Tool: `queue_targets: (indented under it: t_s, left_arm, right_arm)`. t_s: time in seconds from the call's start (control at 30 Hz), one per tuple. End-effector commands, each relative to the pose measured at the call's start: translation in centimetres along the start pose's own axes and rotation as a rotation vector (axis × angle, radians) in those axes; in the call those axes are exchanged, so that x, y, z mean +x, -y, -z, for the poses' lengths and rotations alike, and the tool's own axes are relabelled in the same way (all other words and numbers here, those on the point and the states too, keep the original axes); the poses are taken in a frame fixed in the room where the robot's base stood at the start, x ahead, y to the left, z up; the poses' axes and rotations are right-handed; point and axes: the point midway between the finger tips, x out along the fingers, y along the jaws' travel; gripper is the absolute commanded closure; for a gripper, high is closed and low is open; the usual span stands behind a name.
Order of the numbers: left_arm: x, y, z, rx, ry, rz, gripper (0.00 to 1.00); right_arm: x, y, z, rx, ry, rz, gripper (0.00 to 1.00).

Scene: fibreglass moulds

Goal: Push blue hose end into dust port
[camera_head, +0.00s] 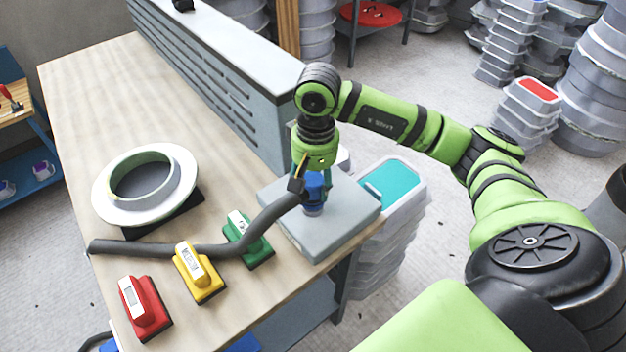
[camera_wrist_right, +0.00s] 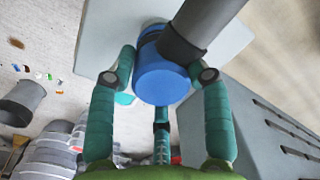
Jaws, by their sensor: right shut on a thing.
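My right gripper (camera_head: 314,172) points down over a grey block (camera_head: 345,213) at the table's near right corner. It is shut on the blue hose end (camera_head: 314,193). In the right wrist view the teal fingers (camera_wrist_right: 160,78) hold the blue hose end (camera_wrist_right: 165,82) from both sides. The dark grey hose (camera_head: 262,222) runs from it leftward across the table. The dust port cannot be made out clearly; the gripper and hose end cover part of the block's top. I cannot tell whether the hose end is seated. My left gripper is not in view.
Red (camera_head: 145,305), yellow (camera_head: 198,272) and green (camera_head: 247,238) sanding blocks lie near the hose. A white ring-shaped mould (camera_head: 108,205) stands on the table (camera_head: 110,100). A grey slatted unit (camera_head: 205,75) stands behind the arm. Stacked tubs (camera_head: 385,240) stand right of the table.

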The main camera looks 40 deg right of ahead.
Motion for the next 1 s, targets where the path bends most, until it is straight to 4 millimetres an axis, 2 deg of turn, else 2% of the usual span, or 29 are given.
queue_targets:
  t_s: [1.0]
  left_arm:
    - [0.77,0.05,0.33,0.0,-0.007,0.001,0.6]
  right_arm:
    - [-0.04,0.0,0.01,0.0,0.0,0.0,0.79]
